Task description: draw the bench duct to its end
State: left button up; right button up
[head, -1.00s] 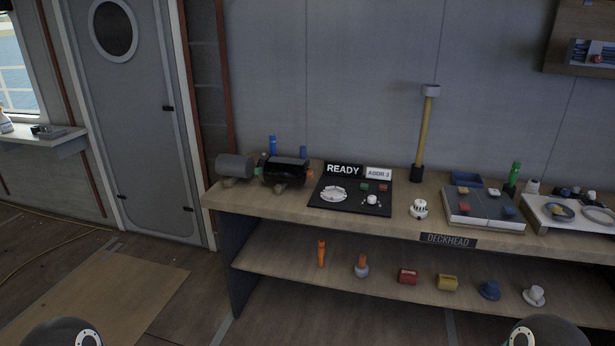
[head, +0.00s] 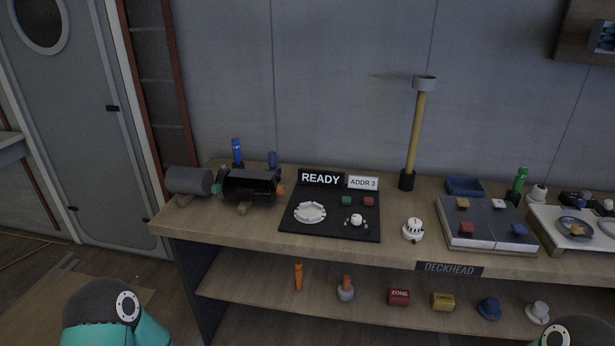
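At the left end of the bench lies a dark, glossy horizontal cylinder (head: 250,188), likely the bench duct. It rests on a wooden cradle (head: 243,208). An orange-brown piece (head: 280,190) shows at its right end and a small green one (head: 217,189) at its left. A grey cylinder (head: 188,181) lies just left of it on the bench; I cannot tell whether the two are joined. Neither of my grippers is in view. Only rounded parts of my arms show at the lower left and lower right edges, well short of the bench top.
A black panel (head: 330,226) with a READY sign (head: 321,178) lies right of the cylinders. Blue bottles (head: 237,152) stand behind them. A yellow pole (head: 416,135) with a grey cup, a white detector (head: 412,229) and grey trays (head: 487,224) stand farther right. The lower shelf (head: 245,287) holds several small items.

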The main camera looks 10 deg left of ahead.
aim_at(248, 186)
jog(key=u, duration=0.05)
jog(key=i, duration=1.15)
jog(key=u, duration=0.45)
